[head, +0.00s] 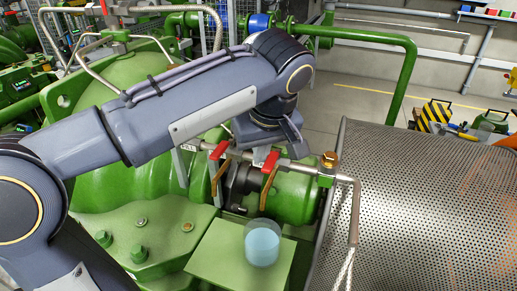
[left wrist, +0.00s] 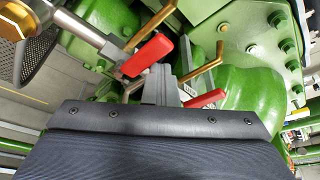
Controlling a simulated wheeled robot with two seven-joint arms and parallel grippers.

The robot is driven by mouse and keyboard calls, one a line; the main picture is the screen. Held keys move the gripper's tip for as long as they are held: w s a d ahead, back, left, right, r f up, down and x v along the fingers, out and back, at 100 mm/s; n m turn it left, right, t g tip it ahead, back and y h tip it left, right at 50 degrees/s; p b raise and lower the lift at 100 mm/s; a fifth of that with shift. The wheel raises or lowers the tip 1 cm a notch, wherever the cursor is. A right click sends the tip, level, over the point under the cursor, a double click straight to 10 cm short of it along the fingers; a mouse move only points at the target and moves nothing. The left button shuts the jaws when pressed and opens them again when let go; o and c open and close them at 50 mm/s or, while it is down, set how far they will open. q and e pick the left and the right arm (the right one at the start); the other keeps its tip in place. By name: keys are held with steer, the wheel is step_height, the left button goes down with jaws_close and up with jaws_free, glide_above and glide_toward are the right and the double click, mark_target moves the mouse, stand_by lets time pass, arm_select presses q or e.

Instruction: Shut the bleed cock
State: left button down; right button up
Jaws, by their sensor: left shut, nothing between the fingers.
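Two red-handled levers sit on a thin metal pipe above the green pump casing; I cannot tell which is the bleed cock. In the head view the right red handle (head: 270,161) is near the brass fitting, and the left red handle (head: 218,150) is further along the pipe. Brass-coloured rods hang below both. My left gripper (head: 244,158) is shut and empty, pointing down between the handles. In the left wrist view its fingers (left wrist: 160,88) are close beside the nearer red handle (left wrist: 147,55); contact is unclear. The other red handle (left wrist: 205,98) is partly hidden. My right gripper is out of view.
A clear cup with bluish contents (head: 263,246) stands on a green ledge (head: 215,255) below the pipe. A brass fitting (head: 329,160) and a bent pipe (head: 354,215) stand to the right, by a perforated metal guard (head: 430,200). Green casing (head: 130,190) lies under my arm.

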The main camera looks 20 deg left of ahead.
mark_target(267, 166)
arm_select(q)
steer(key=shift+s+d, duration=0.1)
steer(key=shift+d, duration=0.15)
stand_by(0.3)
steer(key=v, duration=0.6)
steer(key=shift+d+r, duration=0.1)
steer(key=shift+r, duration=0.15)
steer(key=shift+s+r, duration=0.2)
steer(key=shift+r, duration=0.35)
steer(key=s+a+f+m+h, duration=0.2)
steer(key=s+a+f, duration=0.15)
steer(key=f, duration=0.25)
steer(key=s+a+f+m+h, duration=0.2)
steer(key=s+a+f+m, duration=0.15)
steer(key=f, duration=0.25)
steer(key=s+d+f+m+t+h, duration=0.1)
steer(key=s+d+f+t+h, duration=0.1)
steer(key=s+f, duration=0.6)
step_height(267, 166, down, 4)
steer(key=shift+s+d+r+m+t, duration=0.1)
steer(key=shift+s+d+m+t, duration=0.15)
steer(key=shift+d+m+t, duration=0.15)
